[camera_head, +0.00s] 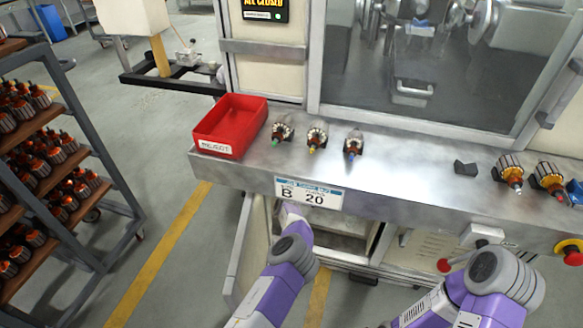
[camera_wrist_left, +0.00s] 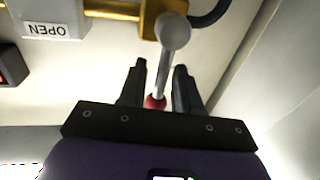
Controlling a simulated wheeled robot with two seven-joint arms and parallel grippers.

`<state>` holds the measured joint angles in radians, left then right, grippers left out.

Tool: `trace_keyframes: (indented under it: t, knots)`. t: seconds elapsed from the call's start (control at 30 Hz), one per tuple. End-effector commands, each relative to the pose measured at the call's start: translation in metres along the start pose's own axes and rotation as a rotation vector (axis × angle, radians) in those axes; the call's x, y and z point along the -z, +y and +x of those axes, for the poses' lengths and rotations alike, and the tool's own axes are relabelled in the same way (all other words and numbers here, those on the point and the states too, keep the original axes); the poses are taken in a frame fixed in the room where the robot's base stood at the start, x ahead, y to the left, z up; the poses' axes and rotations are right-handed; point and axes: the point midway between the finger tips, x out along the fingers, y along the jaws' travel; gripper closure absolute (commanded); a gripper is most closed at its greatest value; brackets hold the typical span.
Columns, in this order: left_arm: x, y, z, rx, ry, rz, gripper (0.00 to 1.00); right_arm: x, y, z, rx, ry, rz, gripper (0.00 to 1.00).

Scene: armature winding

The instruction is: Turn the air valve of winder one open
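In the left wrist view, the air valve shows as a brass-coloured pipe body (camera_wrist_left: 150,20) with a grey rounded hub (camera_wrist_left: 174,32). A thin metal lever (camera_wrist_left: 162,75) runs from the hub to a red end (camera_wrist_left: 154,102). My left gripper (camera_wrist_left: 161,68) is open, with one finger on each side of the lever and gaps showing. An upside-down OPEN label (camera_wrist_left: 48,29) is beside the pipe. In the head view my left arm (camera_head: 285,262) reaches under the bench into an open cabinet; its gripper is hidden. My right arm (camera_head: 490,280) is at the lower right, its gripper not visible.
The metal bench (camera_head: 400,185) above the cabinet holds a red bin (camera_head: 230,125) and several armatures (camera_head: 317,139). A red knob (camera_head: 443,265) and a red button (camera_head: 572,254) are near my right arm. A rack (camera_head: 100,160) stands left, with clear floor between.

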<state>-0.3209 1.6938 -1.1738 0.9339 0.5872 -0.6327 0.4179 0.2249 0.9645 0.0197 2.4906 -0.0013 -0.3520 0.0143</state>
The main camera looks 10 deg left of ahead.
Motion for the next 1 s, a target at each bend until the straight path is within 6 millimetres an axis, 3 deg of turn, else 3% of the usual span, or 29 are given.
trace_keyframes:
  t: [0.27,0.5,0.83,1.0]
  knots:
    - [0.000,0.000,0.001,0.000,0.000,0.001,0.67,0.000,0.000,0.000,0.000,0.000,0.000,0.53]
    - [0.000,0.000,0.001,0.000,0.000,0.000,1.00,0.000,0.000,0.000,0.000,0.000,0.000,0.53]
    - [0.000,-0.001,0.001,0.002,0.000,0.002,1.00,0.000,0.000,0.000,0.000,0.000,0.000,0.53]
    - [0.000,-0.014,0.000,0.021,0.004,0.027,1.00,0.000,0.000,0.000,0.000,0.000,0.000,0.53]
